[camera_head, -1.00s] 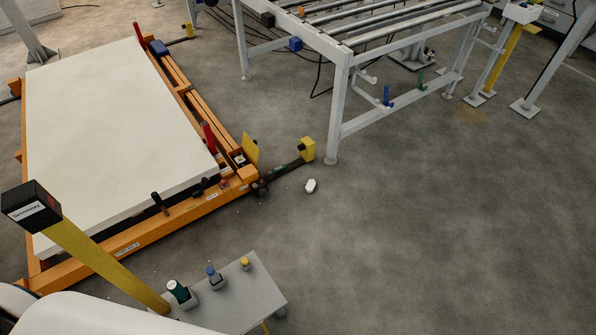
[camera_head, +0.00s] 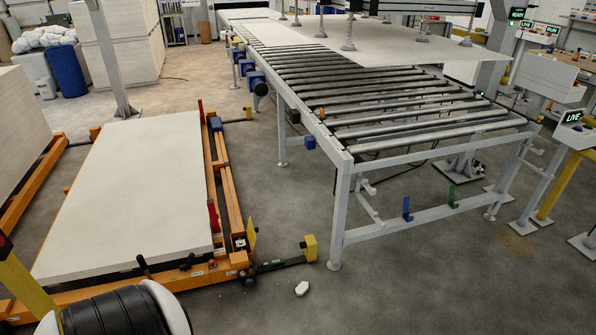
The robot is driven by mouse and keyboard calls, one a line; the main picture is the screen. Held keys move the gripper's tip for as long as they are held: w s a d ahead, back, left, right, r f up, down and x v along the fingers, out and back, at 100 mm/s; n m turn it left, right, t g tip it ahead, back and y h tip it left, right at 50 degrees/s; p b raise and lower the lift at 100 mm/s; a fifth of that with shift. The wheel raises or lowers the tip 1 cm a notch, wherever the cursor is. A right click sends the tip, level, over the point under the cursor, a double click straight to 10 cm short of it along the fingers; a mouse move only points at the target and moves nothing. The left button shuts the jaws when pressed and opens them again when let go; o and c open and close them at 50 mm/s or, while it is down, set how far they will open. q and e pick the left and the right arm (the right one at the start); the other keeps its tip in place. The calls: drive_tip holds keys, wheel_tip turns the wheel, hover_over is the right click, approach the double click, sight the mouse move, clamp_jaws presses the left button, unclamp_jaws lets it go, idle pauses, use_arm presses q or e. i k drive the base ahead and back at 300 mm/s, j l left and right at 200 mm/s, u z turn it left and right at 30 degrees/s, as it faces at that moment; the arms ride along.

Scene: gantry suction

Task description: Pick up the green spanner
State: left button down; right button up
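I cannot make out a green spanner for certain. A small upright green piece (camera_head: 452,197) stands on the lower rail of the roller conveyor at right of centre; it is too small to tell what it is. A similar blue piece (camera_head: 407,209) stands to its left on the same rail. A white and black ribbed part of my own arm shows at the bottom left. Neither gripper is in view.
A roller conveyor (camera_head: 345,158) stands at centre right. An orange lift frame (camera_head: 231,196) bears a white slab (camera_head: 135,190) at left. A small white object (camera_head: 301,288) lies on the floor. A yellow post stands at lower left. Open floor lies at front right.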

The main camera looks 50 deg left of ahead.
sight(278, 262)
drive_tip(key=i+l+u, duration=0.1)
drive_tip(key=i+u, duration=0.2)
drive_tip(key=i+l+u, duration=0.3)
drive_tip(key=i, duration=0.2)
drive_tip(key=i+j+u, duration=0.1)
drive_tip(key=i+u, duration=0.15)
drive_tip(key=u, duration=0.25)
drive_tip(key=i+u, duration=0.2)
drive_tip(key=u, duration=0.3)
drive_tip(key=i+l+u, duration=0.1)
drive_tip(key=i+u, duration=0.15)
drive_tip(key=u, duration=0.2)
drive_tip(key=i+l+u, duration=0.15)
drive_tip(key=u, duration=0.35)
drive_tip(key=i, duration=0.05)
